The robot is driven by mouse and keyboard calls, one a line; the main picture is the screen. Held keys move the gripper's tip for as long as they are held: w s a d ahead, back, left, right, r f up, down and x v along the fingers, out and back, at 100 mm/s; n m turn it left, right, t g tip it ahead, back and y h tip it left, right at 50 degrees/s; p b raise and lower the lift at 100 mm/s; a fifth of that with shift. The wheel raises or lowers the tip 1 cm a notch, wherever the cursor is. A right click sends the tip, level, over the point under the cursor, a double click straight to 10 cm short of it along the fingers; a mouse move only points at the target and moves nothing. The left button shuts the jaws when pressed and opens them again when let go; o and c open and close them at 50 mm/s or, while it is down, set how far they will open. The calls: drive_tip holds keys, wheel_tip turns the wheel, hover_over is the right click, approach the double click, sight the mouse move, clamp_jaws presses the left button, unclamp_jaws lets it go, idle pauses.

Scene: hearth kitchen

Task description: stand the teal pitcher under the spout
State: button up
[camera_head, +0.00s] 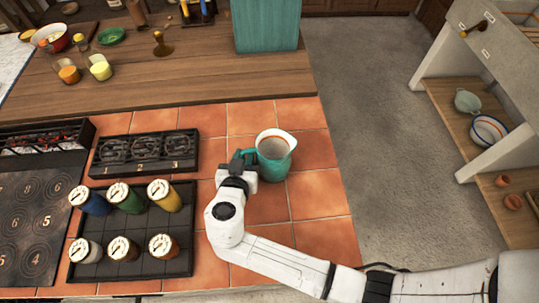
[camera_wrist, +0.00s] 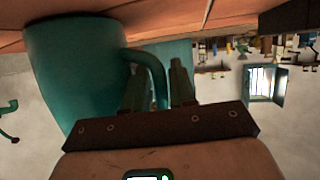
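The teal pitcher (camera_head: 275,157), with a pale inside and an orange line below its rim, is upright over the terracotta tiles near their right side. My gripper (camera_head: 243,158) is at its left, at the handle. In the wrist view, which is upside down, the pitcher (camera_wrist: 75,65) fills the left, and its handle (camera_wrist: 153,70) passes between the two fingers (camera_wrist: 158,90), which look closed on it. The pitcher's base is close to the tiles; I cannot tell whether it touches. I cannot make out a spout in either view.
Left are a black rack (camera_head: 180,250) with several gauge-topped canisters, a black three-dial panel (camera_head: 148,152) and a numbered board (camera_head: 40,215). A teal box (camera_head: 266,25) stands on the wooden counter (camera_head: 190,85) behind. Right are open floor and a shelf unit (camera_head: 475,130). Tiles around the pitcher are clear.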

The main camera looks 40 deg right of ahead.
drive_tip(key=shift+w+d+f, duration=0.25)
drive_tip(key=shift+w+d, duration=0.15)
drive_tip(key=shift+c, duration=0.4)
clamp_jaws()
